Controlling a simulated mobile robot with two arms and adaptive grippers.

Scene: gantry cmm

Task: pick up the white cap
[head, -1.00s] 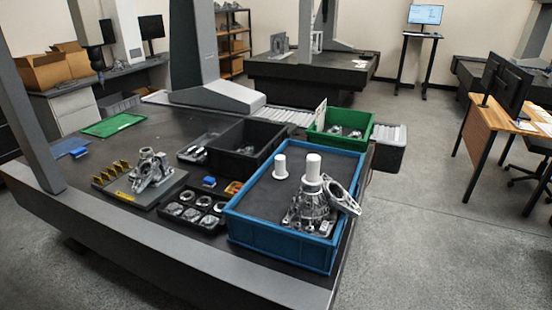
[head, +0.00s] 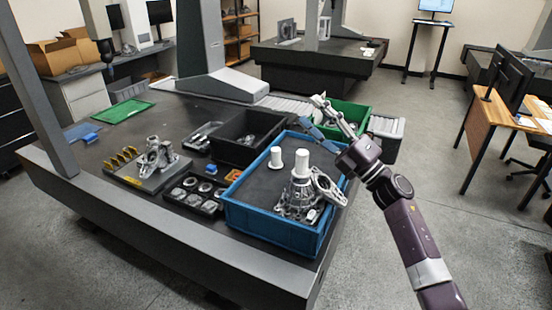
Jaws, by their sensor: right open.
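Two white cylindrical pieces with wider heads show in the blue crate (head: 262,229); I cannot tell which one is the white cap. One white piece (head: 275,159) stands toward the left of the crate. The other white piece (head: 303,164) stands upright at a grey metal housing (head: 299,196), which hides its lower part. My right gripper (head: 310,111) is open and empty. My left gripper is not in view.
A green bin (head: 352,113) is behind my right gripper. A black bin (head: 227,152) stands left of the crate. A black tray (head: 181,205) of metal parts and a fixture plate (head: 127,175) are farther left. The crate's left floor looks clear.

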